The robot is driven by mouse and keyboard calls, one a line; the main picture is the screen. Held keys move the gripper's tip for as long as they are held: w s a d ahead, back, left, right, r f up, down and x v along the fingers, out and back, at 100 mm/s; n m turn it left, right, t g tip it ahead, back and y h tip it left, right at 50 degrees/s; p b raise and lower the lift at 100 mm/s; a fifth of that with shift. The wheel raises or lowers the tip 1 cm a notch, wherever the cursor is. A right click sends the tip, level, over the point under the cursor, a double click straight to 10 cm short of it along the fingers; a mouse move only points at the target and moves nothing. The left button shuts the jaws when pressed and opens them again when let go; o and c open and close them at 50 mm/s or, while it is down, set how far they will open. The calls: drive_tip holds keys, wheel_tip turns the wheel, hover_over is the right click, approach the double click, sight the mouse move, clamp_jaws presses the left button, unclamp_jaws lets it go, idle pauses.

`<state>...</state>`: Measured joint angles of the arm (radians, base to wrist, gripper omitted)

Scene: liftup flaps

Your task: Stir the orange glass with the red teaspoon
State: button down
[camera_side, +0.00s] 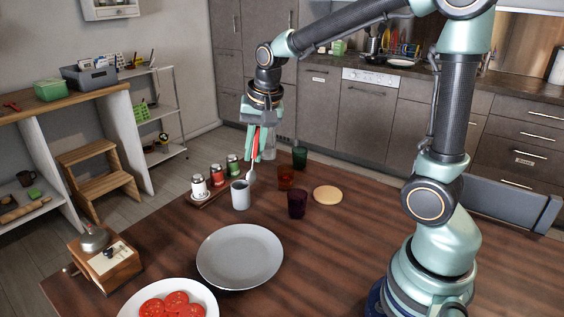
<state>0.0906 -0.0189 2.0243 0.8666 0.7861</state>
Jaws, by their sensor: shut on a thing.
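My gripper (261,156) points down over the far left part of the table and is shut on the red teaspoon (255,142). The spoon hangs with its red handle between the fingers and its pale lower end downward. That lower end shows just above and right of the grey mug's rim; I cannot tell its exact height. The orange glass (285,178) stands upright on the table, to the right of the spoon and apart from it. The inside of the glass is not clear.
A grey mug (240,196) stands left of the orange glass, a purple glass (297,204) in front and a green glass (299,157) behind. A tan disc (327,195) lies to the right. Spice jars (199,186) stand left; a grey plate (240,257) is nearer.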

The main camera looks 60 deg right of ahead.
drive_tip(key=w+d+f, duration=0.1)
drive_tip(key=w+d, duration=0.4)
drive_tip(key=d, duration=0.6)
drive_tip(key=h, duration=0.2)
hover_over(286, 178)
drive_tip(key=w+d, duration=0.3)
drive_tip(key=d, duration=0.2)
wheel_tip(286, 178, down, 3)
drive_tip(key=shift+n, duration=0.3)
drive_tip(key=shift+w+a+f, duration=0.1)
drive_tip(key=shift+a+f, duration=0.05)
drive_tip(key=shift+f, duration=2.8)
drive_tip(key=shift+w+a+f, duration=0.1)
drive_tip(key=shift+f, duration=2.85)
drive_tip(key=shift+s, duration=0.2)
drive_tip(key=shift+d, duration=0.15)
